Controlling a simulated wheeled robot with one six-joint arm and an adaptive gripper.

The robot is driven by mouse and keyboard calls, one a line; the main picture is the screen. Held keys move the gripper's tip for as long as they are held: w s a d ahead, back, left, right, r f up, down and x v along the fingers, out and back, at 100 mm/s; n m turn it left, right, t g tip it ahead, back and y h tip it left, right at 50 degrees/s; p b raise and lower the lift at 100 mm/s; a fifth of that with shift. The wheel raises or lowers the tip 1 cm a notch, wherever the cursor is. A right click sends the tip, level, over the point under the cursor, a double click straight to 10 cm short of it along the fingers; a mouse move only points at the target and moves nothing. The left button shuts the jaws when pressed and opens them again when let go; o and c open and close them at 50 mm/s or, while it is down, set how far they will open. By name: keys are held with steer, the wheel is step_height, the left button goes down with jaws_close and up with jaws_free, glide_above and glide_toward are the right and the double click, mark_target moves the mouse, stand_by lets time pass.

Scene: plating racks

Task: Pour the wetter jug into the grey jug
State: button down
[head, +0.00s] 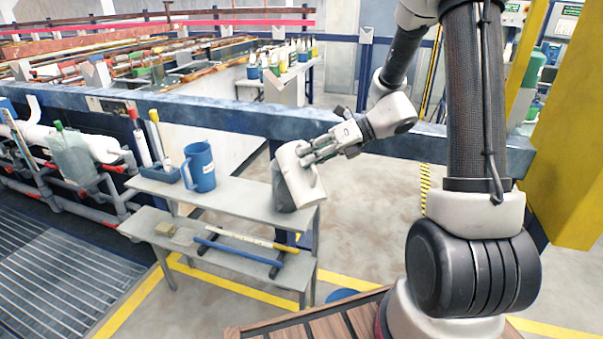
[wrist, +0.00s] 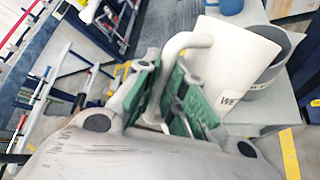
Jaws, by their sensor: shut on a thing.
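The wetter jug (head: 300,168) is white, with part of a label reading "WE" in the wrist view (wrist: 240,75). My gripper (head: 312,154) is shut on its handle, with the green finger pads (wrist: 178,95) around the handle in the wrist view. The wetter jug is tilted and held at the right end of the bench's top shelf. The grey jug (head: 284,192) stands there, partly hidden behind the wetter jug. Its dark rim and grey side also show in the wrist view (wrist: 277,82). I cannot see any liquid or stream.
Rods (head: 240,240) lie on the lower shelf. A blue rail (head: 230,116) runs behind the bench. Open floor (head: 375,215) lies to its right.

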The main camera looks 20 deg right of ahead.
stand_by(0.4)
steer(key=shift+w+a+r+m+g, duration=0.1)
steer(key=shift+w+r+m+g, duration=0.35)
steer(key=shift+w+r, duration=0.35)
steer(key=shift+r+h, duration=0.2)
steer(key=shift+h, duration=0.1)
stand_by(0.6)
steer(key=shift+w+a+r+m+g, duration=0.1)
steer(key=shift+w+r+m+g, duration=0.45)
steer(key=shift+w+r+g, duration=0.25)
steer(key=shift+s, duration=0.1)
stand_by(0.7)
steer(key=shift+w+a+r+m+g, duration=0.15)
steer(key=shift+w+r+m+g, duration=0.3)
steer(key=shift+w+r, duration=0.45)
stand_by(0.7)
